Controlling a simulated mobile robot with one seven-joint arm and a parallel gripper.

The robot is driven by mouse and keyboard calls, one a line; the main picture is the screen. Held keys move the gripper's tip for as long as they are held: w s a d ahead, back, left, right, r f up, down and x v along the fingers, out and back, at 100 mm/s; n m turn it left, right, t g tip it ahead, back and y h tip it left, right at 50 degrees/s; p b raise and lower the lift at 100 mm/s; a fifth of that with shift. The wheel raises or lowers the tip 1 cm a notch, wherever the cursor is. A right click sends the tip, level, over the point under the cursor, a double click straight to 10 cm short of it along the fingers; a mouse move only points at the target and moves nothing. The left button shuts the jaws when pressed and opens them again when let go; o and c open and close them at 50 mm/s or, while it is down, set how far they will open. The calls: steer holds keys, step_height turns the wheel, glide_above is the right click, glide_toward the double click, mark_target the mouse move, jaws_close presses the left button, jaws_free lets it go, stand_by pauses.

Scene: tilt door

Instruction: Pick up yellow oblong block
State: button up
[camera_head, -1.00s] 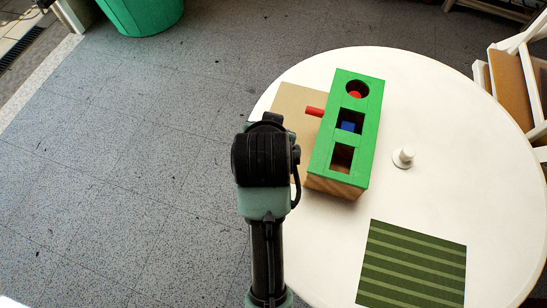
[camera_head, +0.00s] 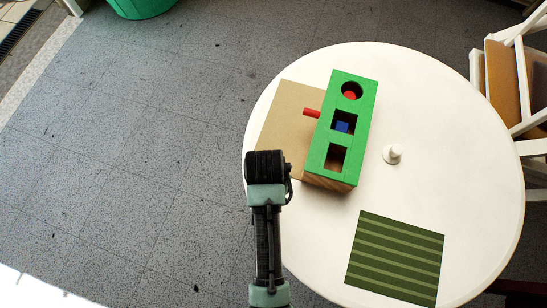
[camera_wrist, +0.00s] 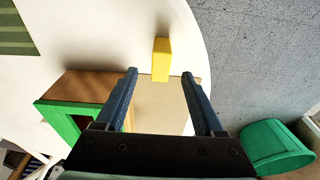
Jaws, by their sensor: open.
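The yellow oblong block (camera_wrist: 161,60) stands on the white table near its edge in the wrist view, at the border of a tan board. My gripper (camera_wrist: 165,75) is open and empty, its two dark fingers spread apart. The block shows between and just beyond the fingertips, apart from both. In the head view the block is hidden and my arm is in front of the table's left edge; the fingers do not show there.
A wooden box with a green top (camera_head: 324,155) and shaped holes stands on the table (camera_head: 430,200). A red peg (camera_head: 312,113) sticks out of its left side over a tan board (camera_head: 284,125). A white knob (camera_head: 393,154) and a striped green mat (camera_head: 395,258) are to the right.

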steer(key=shift+w+d+f, duration=0.1)
steer(key=shift+w+f, duration=0.1)
steer(key=shift+f, duration=0.7)
steer(key=shift+w+f, duration=0.15)
steer(key=shift+f, duration=0.75)
steer(key=shift+w+d+f, duration=0.1)
steer(key=shift+w+f, duration=0.1)
steer(key=shift+f, duration=0.7)
jaws_close()
